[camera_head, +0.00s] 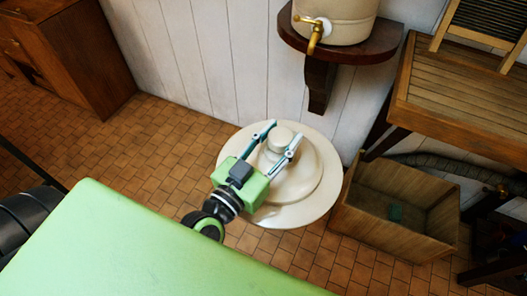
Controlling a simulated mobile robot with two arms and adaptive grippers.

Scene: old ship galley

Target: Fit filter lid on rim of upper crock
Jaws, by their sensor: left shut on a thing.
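My left gripper (277,145) is shut on the knob (283,138) of the cream filter lid (305,205). The lid is a wide round disc with a raised middle, held with its top facing me, over the tiled floor in this view. A cream crock (338,28) with a brass tap (316,32) stands on a dark wooden wall shelf (380,47) at the top. The crock's upper part and rim are cut off by the picture's top edge. My right gripper is not in view.
A wooden slatted table (460,85) with a rack (485,28) is at right. An open wooden crate (395,238) stands on the floor beside the lid in the picture. A brown cabinet (85,50) is at upper left. Tiled floor (165,140) is clear between.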

